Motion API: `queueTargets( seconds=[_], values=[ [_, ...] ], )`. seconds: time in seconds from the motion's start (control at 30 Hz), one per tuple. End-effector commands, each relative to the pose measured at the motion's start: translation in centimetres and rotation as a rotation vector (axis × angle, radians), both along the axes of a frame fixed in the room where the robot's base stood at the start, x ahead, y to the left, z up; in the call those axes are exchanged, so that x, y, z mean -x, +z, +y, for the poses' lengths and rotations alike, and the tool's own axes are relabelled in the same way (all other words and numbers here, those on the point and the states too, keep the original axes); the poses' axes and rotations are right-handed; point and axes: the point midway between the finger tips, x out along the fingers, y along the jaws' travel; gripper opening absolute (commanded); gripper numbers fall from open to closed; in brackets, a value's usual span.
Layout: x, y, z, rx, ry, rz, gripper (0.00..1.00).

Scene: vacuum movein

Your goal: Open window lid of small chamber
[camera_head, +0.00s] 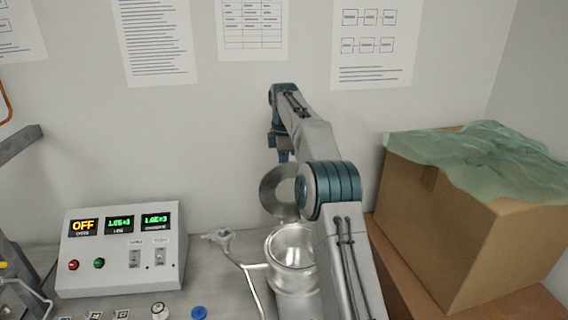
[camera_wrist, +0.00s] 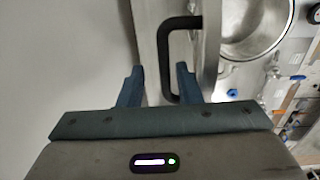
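The small chamber (camera_head: 292,248) is a round metal pot, open at the top, partly behind my arm. Its round grey window lid (camera_head: 279,192) stands raised, nearly upright, at the chamber's back left. In the wrist view the chamber (camera_wrist: 256,28) shows its open mouth at upper right, and the lid (camera_wrist: 211,45) appears nearly edge-on. A black handle (camera_wrist: 165,58) sticks out from the lid. My gripper (camera_wrist: 158,72) is open, with the handle's bar between its two blue fingers and a gap to the left finger. In the head view my gripper (camera_head: 281,152) is behind the lid, its fingertips mostly hidden.
A control box (camera_head: 120,248) with displays stands left on the bench. A metal pipe with a valve (camera_head: 224,238) runs beside the chamber. A large cardboard box (camera_head: 465,225) with green wrap (camera_head: 480,155) stands right. The papered wall (camera_head: 220,120) is close behind.

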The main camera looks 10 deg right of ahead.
Motion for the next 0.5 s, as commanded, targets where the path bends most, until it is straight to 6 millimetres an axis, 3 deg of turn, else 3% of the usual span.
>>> queueTargets(
  seconds=[0.5],
  values=[
    [-0.1, 3.4, -0.1, 0.0, -0.002, 0.0, 0.32]
  ],
)
